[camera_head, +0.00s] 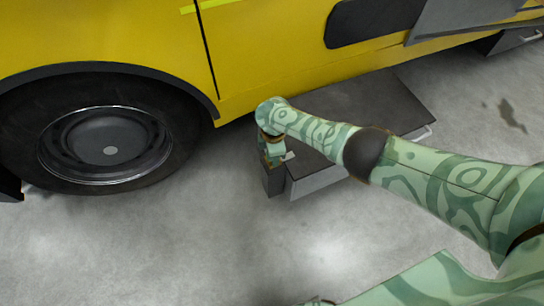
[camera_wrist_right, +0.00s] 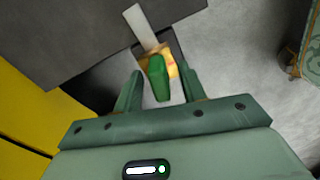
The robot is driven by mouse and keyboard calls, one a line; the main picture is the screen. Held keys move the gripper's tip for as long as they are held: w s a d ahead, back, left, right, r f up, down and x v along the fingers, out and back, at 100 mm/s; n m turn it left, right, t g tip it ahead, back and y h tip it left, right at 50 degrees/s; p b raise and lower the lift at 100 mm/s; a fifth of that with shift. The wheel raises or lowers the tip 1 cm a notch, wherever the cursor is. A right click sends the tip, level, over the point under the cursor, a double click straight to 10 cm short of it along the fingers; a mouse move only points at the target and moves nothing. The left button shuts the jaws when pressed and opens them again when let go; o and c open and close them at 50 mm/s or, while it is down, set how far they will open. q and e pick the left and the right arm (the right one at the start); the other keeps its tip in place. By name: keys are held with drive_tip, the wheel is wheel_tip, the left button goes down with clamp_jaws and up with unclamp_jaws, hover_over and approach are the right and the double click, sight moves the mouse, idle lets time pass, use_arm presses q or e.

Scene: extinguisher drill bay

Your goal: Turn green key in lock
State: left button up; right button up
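The green key (camera_wrist_right: 158,80) stands out toward the camera in the right wrist view. Behind it is a small yellow-orange body with a reddish mark, apparently the lock (camera_wrist_right: 172,68). A pale metal strip (camera_wrist_right: 141,27) runs up from it. My right gripper (camera_wrist_right: 161,71) is open, one finger on each side of the key, with gaps visible on both sides. In the head view my right arm reaches in from the right and ends beside a dark box; the fingers, key and lock cannot be made out there. My left gripper is not in view.
A yellow vehicle (camera_head: 280,55) with a dark wheel (camera_head: 105,145) fills the back. The dark flat-topped box (camera_head: 375,105) with grey sides stands against its lower edge. Grey concrete floor (camera_head: 190,245) is clear in front.

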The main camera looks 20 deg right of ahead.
drive_tip(key=shift+r, duration=0.1)
use_arm(q)
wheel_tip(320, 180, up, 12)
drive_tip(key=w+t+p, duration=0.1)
drive_tip(key=p, duration=0.8)
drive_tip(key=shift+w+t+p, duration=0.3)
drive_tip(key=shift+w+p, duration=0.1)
use_arm(e)
wheel_tip(320, 180, up, 16)
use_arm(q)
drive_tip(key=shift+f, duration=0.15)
